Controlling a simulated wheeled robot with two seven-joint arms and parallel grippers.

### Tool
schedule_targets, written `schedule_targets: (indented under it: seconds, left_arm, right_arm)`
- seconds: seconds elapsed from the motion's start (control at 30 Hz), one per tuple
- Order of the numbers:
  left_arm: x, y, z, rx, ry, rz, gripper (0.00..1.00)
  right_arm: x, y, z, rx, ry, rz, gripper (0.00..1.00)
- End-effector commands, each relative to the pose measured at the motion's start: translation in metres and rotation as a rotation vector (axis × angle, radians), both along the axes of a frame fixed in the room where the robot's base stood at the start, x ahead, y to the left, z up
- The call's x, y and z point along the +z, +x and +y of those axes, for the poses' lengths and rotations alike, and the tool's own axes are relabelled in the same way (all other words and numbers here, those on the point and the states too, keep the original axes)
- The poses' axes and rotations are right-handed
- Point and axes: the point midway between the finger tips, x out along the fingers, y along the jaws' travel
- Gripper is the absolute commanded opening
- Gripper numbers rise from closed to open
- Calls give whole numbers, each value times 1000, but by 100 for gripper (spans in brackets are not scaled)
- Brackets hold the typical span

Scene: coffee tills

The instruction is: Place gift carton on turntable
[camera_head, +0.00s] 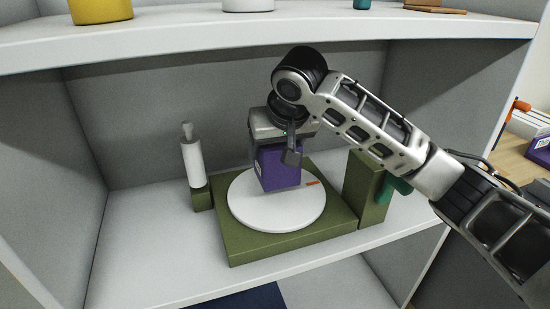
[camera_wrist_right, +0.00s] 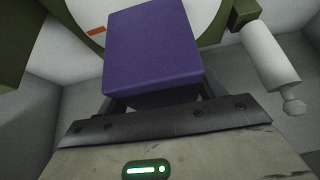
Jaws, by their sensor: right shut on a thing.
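My right gripper (camera_head: 290,152) is shut on the carton from above and behind. Whether the carton's bottom touches the disc I cannot tell. The turntable sits on a green square base (camera_head: 250,246) and has an orange mark (camera_head: 312,183) near its right edge. My left gripper is not in view.
A white cylinder on a green block (camera_head: 192,160) stands left of the turntable. A green upright block (camera_head: 365,190) stands at its right. The upper shelf (camera_head: 200,40) overhangs behind my arm, and side walls close the bay.

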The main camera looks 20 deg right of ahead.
Motion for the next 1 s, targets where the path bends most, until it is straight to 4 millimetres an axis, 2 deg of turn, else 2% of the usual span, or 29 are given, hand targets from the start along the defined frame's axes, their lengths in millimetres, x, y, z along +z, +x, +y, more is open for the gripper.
schedule_targets:
  seconds: [0.13, 0.37, 0.7, 0.73, 0.8, 1.0]
  left_arm:
    - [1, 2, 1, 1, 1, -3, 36]
    - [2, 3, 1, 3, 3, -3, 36]
    - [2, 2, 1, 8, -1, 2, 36]
    - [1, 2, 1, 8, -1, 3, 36]
    - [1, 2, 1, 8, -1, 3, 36]
    - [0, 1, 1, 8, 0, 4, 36]
  right_arm:
    - [-5, 4, 0, 0, -1, 0, 40]
    - [-34, 3, 0, 0, 0, 0, 40]
    - [-37, 3, 0, 0, 1, -1, 40]
    - [-38, 3, 0, 0, 0, 0, 74]
    - [-38, 3, 0, 0, 0, 0, 90]
    - [-38, 3, 0, 0, 0, 0, 90]
